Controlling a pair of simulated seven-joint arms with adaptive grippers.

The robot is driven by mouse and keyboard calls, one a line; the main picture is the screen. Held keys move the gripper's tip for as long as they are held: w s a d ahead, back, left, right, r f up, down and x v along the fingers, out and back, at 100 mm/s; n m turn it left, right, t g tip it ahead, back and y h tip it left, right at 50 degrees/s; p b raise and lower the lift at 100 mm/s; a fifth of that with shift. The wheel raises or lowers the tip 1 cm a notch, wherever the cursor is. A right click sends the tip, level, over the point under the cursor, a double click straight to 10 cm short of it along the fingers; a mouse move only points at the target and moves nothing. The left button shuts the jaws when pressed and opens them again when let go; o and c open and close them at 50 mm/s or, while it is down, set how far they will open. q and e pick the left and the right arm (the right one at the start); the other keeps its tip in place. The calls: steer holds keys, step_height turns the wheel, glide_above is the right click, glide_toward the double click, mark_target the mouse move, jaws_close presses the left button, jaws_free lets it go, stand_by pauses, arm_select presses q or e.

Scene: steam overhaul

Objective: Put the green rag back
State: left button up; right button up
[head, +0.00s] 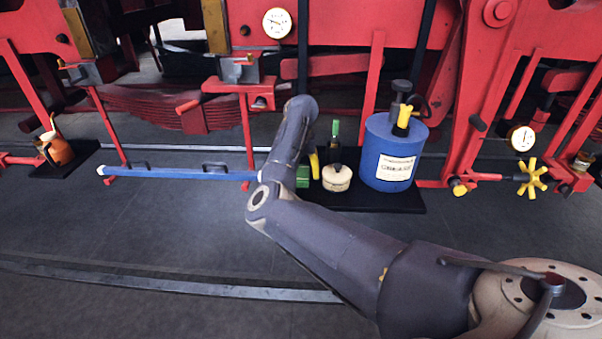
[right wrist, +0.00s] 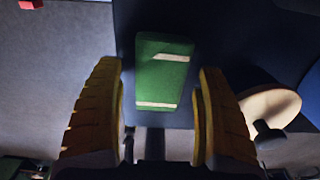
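The green rag is a folded block with two pale stripes (right wrist: 162,72) in the right wrist view. It lies on the left end of the black mat (head: 380,199); in the head view only a green part (head: 297,183) shows, mostly hidden by my right arm. My right gripper (right wrist: 160,68) is open, with its yellow fingers on either side of the rag's near end and a gap on each side. In the head view one yellow finger (head: 314,164) shows beside the arm. My left gripper is not in view.
On the mat right of the rag stand a cream round tin (head: 337,178), a green-tipped tool (head: 335,131) and a blue grease bucket (head: 384,140). A blue bar (head: 180,172) lies to the left. Red locomotive parts (head: 362,92) rise behind.

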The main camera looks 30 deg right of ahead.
mark_target(302, 172)
step_height(302, 172, up, 12)
stand_by(0.7)
steer(key=shift+d, duration=0.1)
stand_by(0.3)
